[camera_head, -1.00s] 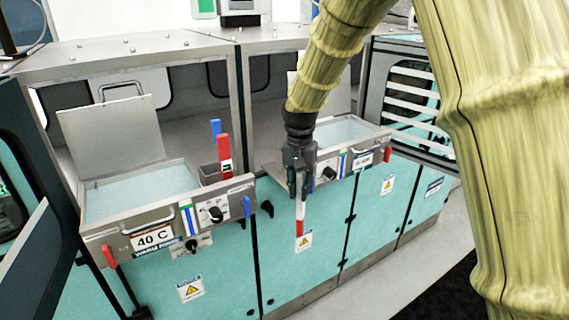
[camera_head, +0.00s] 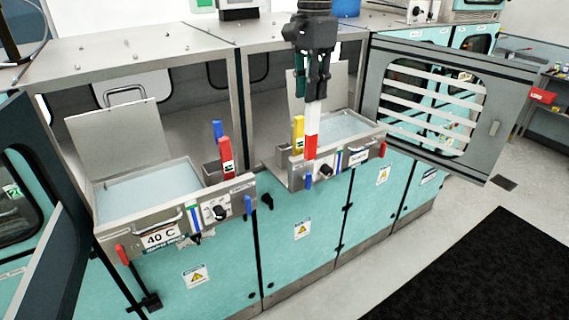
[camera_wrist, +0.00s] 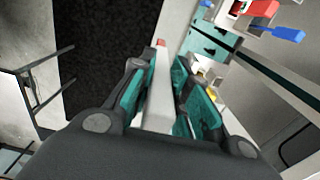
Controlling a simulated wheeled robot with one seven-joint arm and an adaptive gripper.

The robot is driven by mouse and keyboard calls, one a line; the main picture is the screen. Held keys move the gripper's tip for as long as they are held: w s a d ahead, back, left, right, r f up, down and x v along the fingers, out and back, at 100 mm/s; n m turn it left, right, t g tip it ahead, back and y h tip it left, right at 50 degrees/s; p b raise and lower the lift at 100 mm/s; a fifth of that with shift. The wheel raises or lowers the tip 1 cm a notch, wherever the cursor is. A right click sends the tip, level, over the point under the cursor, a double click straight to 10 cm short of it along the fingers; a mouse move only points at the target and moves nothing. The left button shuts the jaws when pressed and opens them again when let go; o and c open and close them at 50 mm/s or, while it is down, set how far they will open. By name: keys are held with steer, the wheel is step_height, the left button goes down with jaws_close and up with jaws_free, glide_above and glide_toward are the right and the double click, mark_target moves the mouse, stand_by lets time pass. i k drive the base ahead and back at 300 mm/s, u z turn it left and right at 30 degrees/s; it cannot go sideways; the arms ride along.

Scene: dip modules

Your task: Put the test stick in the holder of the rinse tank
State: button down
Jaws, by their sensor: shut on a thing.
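My gripper (camera_head: 312,97) is shut on the test stick (camera_head: 311,125), a white bar with a red lower end. The stick hangs about upright before the right tank (camera_head: 347,126), its red end overlapping the front panel; contact is unclear. In the wrist view the stick (camera_wrist: 159,85) runs between the fingers (camera_wrist: 155,95). A yellow-handled piece (camera_head: 298,135) stands at the right tank's left corner, by a grey holder (camera_head: 284,158) partly hidden. The left tank (camera_head: 150,190) reads "40 C"; its grey holder (camera_head: 211,172) has red and blue pieces beside it. I cannot tell surely which is the rinse tank.
A raised lid (camera_head: 118,138) stands behind the left tank. Knobs and a blue lever (camera_head: 308,182) jut from the right front panel. An open slatted door (camera_head: 440,105) stands at right. The floor in front is clear, with a black mat (camera_head: 480,270).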

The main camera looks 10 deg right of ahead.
mark_target(284, 165)
steer(key=i, duration=1)
